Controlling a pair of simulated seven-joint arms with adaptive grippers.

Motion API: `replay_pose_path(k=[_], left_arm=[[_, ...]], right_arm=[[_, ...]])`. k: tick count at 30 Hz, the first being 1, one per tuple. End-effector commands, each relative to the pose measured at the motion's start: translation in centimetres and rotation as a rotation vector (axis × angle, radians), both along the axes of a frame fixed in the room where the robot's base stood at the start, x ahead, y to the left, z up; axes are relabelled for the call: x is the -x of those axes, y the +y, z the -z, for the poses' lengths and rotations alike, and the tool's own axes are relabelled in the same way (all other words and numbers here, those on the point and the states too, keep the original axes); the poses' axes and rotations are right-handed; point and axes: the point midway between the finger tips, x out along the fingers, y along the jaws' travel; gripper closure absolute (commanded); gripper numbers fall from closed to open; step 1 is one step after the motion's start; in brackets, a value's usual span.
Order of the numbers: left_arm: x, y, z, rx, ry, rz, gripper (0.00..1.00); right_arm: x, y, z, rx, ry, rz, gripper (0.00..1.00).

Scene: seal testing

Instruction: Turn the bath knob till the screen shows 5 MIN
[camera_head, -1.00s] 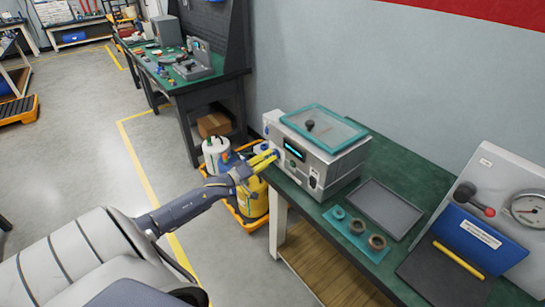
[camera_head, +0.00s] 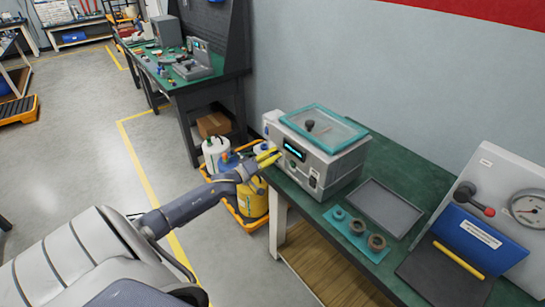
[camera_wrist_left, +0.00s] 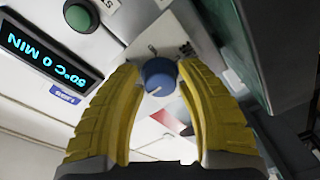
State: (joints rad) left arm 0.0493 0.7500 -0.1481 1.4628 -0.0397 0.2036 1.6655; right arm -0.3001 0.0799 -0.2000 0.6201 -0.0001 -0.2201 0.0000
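The bath (camera_head: 335,172) is a grey box with a teal-framed clear lid, standing on the green bench. Its lit screen (camera_head: 294,150) is on the front; in the left wrist view the screen (camera_wrist_left: 48,52) appears inverted and seems to read 50°C 0 MIN. The blue bath knob (camera_wrist_left: 158,77) has a pale pointer mark and sits on a white plate. My left gripper (camera_wrist_left: 159,70) is open, with its yellow fingers on either side of the knob and small gaps visible. In the head view the left gripper (camera_head: 268,157) is at the bath's front left, hiding the knob.
A grey tray (camera_head: 385,207) and a teal mat (camera_head: 344,232) with several rings lie right of the bath. A green button (camera_wrist_left: 80,17) is near the screen. Bottles in a yellow tray (camera_head: 250,224) stand on the floor below my left gripper.

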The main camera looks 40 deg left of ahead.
Motion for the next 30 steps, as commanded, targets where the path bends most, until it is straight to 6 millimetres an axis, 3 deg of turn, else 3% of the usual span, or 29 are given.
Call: replay_pose_path(k=[1,9,22,30], left_arm=[[0.01,0.00,0.00,0.000,0.000,0.000,0.71],[0.01,-0.01,0.00,0.000,0.000,0.000,1.00],[0.03,-0.10,0.08,-0.031,-0.007,0.002,1.00],[0.03,-0.14,0.17,-0.195,-0.046,0.002,1.00]], right_arm=[[-0.01,0.01,0.00,0.000,0.000,0.000,0.56],[-0.01,0.01,0.00,0.000,0.000,0.000,0.56],[-0.02,0.01,0.00,0.000,0.000,0.000,0.56],[-0.02,0.01,0.00,0.000,0.000,0.000,0.56]])
